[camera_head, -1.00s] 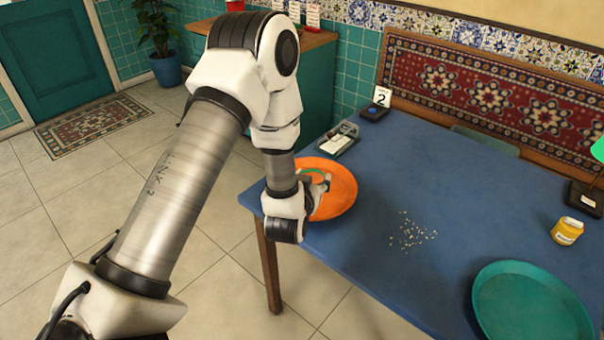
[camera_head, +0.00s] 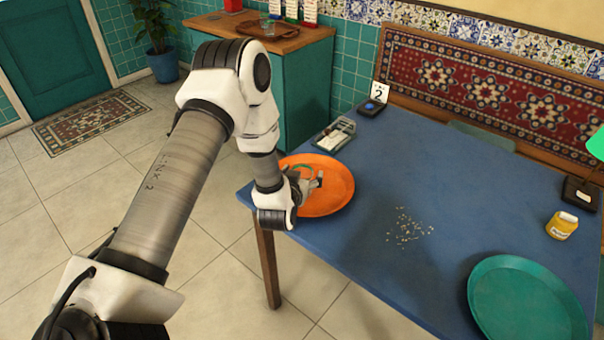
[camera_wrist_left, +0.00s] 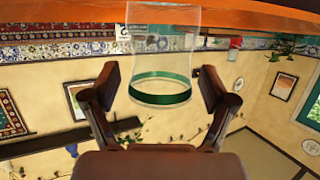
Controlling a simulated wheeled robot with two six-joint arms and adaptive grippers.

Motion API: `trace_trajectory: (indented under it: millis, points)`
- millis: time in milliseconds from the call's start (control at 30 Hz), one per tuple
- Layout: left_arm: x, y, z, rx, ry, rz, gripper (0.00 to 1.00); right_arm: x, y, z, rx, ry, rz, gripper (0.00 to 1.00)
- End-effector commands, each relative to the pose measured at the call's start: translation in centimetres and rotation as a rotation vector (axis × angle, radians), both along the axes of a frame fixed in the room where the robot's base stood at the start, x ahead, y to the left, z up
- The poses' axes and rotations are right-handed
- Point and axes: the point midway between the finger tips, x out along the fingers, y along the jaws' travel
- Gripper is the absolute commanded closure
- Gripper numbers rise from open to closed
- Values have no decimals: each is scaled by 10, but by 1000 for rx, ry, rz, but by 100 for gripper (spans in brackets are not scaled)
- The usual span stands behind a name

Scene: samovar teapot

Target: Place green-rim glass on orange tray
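The green-rim glass (camera_wrist_left: 163,50) is clear with a green band near its rim, and appears upside down in the left wrist view. It appears to stand on the orange tray (camera_wrist_left: 245,18), though its base is cut off by the frame edge. In the head view the tray (camera_head: 338,190) lies at the table's left corner, and the glass's green rim (camera_head: 304,169) shows partly behind my left gripper (camera_head: 316,181). In the wrist view, the fingers of my left gripper (camera_wrist_left: 160,92) are spread on either side of the glass, with gaps visible. My right gripper is out of view.
A green counter (camera_head: 305,85) stands behind.

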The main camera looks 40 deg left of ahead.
Motion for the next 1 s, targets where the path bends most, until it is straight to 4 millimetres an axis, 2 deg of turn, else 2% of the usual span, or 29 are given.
trace_trajectory:
  millis: [267, 333, 467, 733, 833, 1000]
  points:
    - [0, 0, 5, 0, -1, 0, 15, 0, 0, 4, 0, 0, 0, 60]
    - [-7, -3, 5, -2, 2, 0, 15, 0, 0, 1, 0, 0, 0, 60]
    - [-31, -11, 12, -3, 3, -1, 15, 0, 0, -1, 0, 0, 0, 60]
    - [-91, -34, 31, -1, 4, -2, 15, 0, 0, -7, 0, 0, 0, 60]
    - [-103, -38, 36, 0, 1, -1, 15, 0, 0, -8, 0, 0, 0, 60]
    - [-108, -40, 39, 0, 0, 0, 15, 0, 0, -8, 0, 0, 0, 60]
